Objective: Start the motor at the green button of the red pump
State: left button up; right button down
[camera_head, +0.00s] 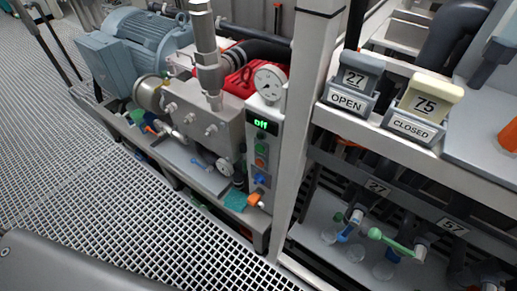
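The red pump (236,67) sits behind a steel block and a vertical pipe, partly hidden by them. In front of it stands a narrow grey control panel (251,178) with a green "off" display (262,124). Below the display are a small green button (261,149), a red button (260,162) and a blue part (258,179). A round white gauge (269,82) tops the panel. The blue-grey motor (140,45) is at the upper left. Neither gripper shows in this view.
A pale upright post (305,105) stands just right of the panel. Grating floor (70,170) is clear at the left.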

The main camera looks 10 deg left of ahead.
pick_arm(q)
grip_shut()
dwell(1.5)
